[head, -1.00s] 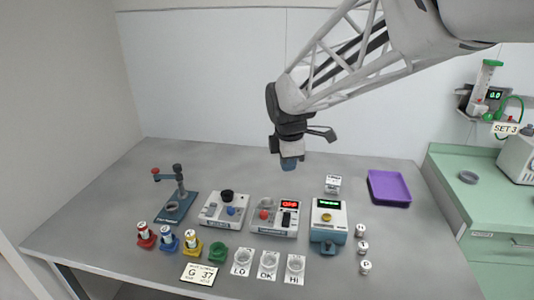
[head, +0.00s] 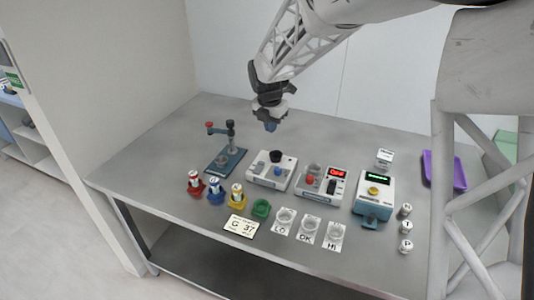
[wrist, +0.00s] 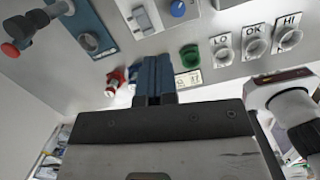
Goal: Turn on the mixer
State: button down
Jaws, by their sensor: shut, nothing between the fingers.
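No label that I can read says mixer. A white box (head: 258,176) with a black round top and a blue knob (head: 265,169) stands mid-table; the blue knob (wrist: 178,9) also shows in the wrist view. Right of it is a second white box (head: 313,194) with a red knob (head: 309,181), a dark switch and a red display (head: 337,172) that appears to read OFF. My gripper (head: 271,127) is shut and empty, raised above the table behind the first box. Its blue fingers (wrist: 155,75) are together in the wrist view.
A blue-based stand (head: 225,160) is at left; several vials (head: 215,190) in coloured holders stand in front. LO, OK and HI cups (head: 308,228) line the front edge. A blue-white device (head: 374,196) with a green display and a purple tray (head: 458,172) are at right.

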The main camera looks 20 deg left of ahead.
jog(key=n, duration=0.2)
send_over(261, 162)
jog(key=s, duration=0.2)
notch_tip(261, 162, down, 2)
jog(key=shift+s+f, duration=0.15)
jog(key=shift+f, duration=0.15)
jog(key=f, duration=0.4)
jog(key=w+f, duration=0.1)
jog(key=f, duration=0.4)
jog(key=w+f, duration=0.1)
jog(key=f, duration=0.3)
jog(key=shift+f, duration=0.25)
jog(key=shift+f, duration=0.1)
jog(key=shift+w+f, duration=0.1)
jog(key=shift+f, duration=0.1)
jog(key=shift+s+r, duration=0.35)
jog(key=shift+s, duration=0.35)
